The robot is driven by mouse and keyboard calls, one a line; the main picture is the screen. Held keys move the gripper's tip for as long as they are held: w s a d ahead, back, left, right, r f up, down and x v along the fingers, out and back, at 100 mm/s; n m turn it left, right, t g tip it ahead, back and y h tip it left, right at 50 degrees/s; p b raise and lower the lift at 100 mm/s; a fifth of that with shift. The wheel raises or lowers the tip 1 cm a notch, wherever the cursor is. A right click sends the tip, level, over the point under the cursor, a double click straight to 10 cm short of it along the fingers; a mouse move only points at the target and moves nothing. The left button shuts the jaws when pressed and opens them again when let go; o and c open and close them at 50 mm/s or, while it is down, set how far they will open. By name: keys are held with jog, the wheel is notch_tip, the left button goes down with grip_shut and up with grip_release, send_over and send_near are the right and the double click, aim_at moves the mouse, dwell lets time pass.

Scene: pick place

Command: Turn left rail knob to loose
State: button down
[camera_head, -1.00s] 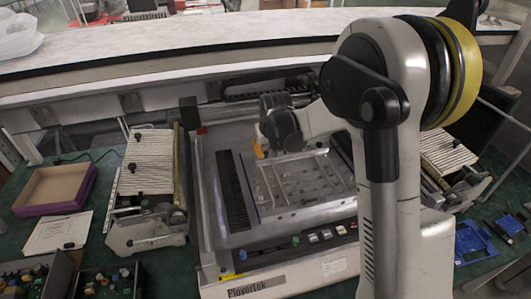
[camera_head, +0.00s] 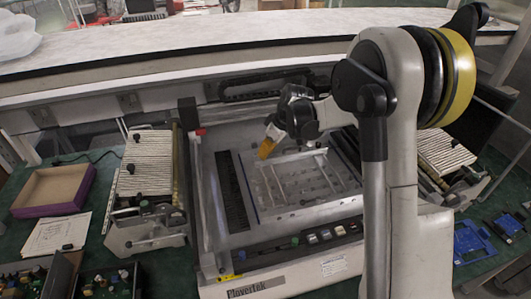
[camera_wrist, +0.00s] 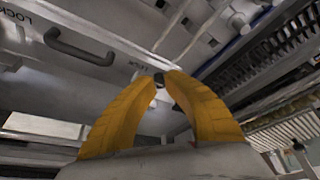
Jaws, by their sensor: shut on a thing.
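My gripper (camera_head: 266,149) is over the left back part of the machine's inner bed, with its yellow-orange fingers pointing down to the left. In the wrist view my gripper (camera_wrist: 160,78) has its two curved fingertips closed around a small dark knob (camera_wrist: 159,79). Only the knob's top shows between the tips. The pictures do not settle whether it is the left rail knob or how far it is turned. In the head view it is too small or hidden to make out. Light metal rails (camera_head: 293,158) lie across the bed, right of the fingers.
The machine's front panel (camera_head: 310,241) has several buttons. A dark handle (camera_wrist: 78,47) and printed lock labels show in the wrist view. A slatted feeder unit (camera_head: 147,165) stands left of the machine. A shallow brown box (camera_head: 52,190) lies farther left.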

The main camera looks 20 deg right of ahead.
jog(key=shift+n, duration=0.3)
jog(key=c, duration=1.3)
grip_release()
jog(key=shift+f, duration=0.1)
jog(key=shift+c, duration=0.2)
jog(key=v, duration=1.2)
jog(key=shift+w, duration=0.1)
